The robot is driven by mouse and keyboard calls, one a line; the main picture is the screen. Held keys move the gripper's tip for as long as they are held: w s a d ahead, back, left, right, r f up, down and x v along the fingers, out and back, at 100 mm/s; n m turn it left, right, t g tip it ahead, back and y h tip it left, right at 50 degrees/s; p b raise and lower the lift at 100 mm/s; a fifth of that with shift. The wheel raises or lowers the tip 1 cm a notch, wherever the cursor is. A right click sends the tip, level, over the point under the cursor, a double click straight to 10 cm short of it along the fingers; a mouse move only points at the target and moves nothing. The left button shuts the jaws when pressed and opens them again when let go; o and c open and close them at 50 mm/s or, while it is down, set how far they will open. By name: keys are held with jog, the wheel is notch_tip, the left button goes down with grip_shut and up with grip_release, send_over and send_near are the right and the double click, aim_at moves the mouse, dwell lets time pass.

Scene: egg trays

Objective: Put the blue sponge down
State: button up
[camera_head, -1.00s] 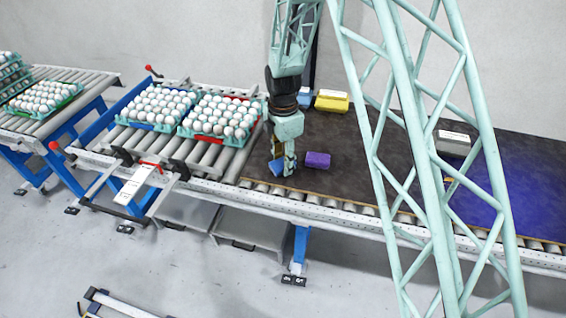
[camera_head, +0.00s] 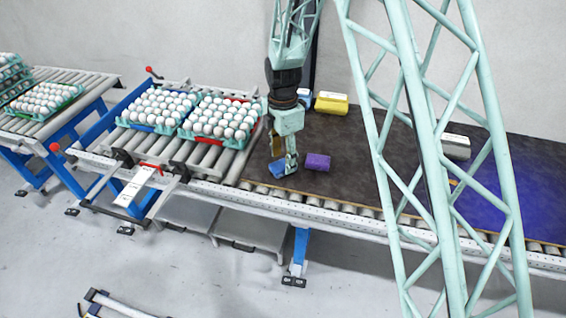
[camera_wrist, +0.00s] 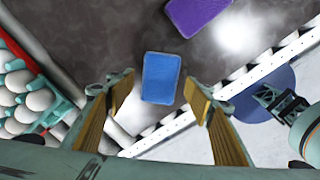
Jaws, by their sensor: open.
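The blue sponge (camera_wrist: 161,78) lies on the dark mat (camera_wrist: 105,45) near its front edge. In the head view the blue sponge (camera_head: 278,169) shows low beside my gripper (camera_head: 284,160), partly hidden by it. In the wrist view my gripper (camera_wrist: 160,98) is open, with one yellow-padded finger on each side of the sponge and a gap to it on both sides. The height of the fingertips above the mat is hard to tell.
A purple sponge (camera_head: 317,161) lies just right of the blue one. Egg trays (camera_head: 219,118) stand on rollers to the left. A yellow block (camera_head: 331,103) and a grey block (camera_head: 455,146) lie further back. The mat's middle is clear.

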aim_at(283, 165)
notch_tip(283, 165, up, 9)
jog(key=p, duration=0.1)
dwell(0.4)
dwell(0.7)
jog(key=shift+r, duration=0.2)
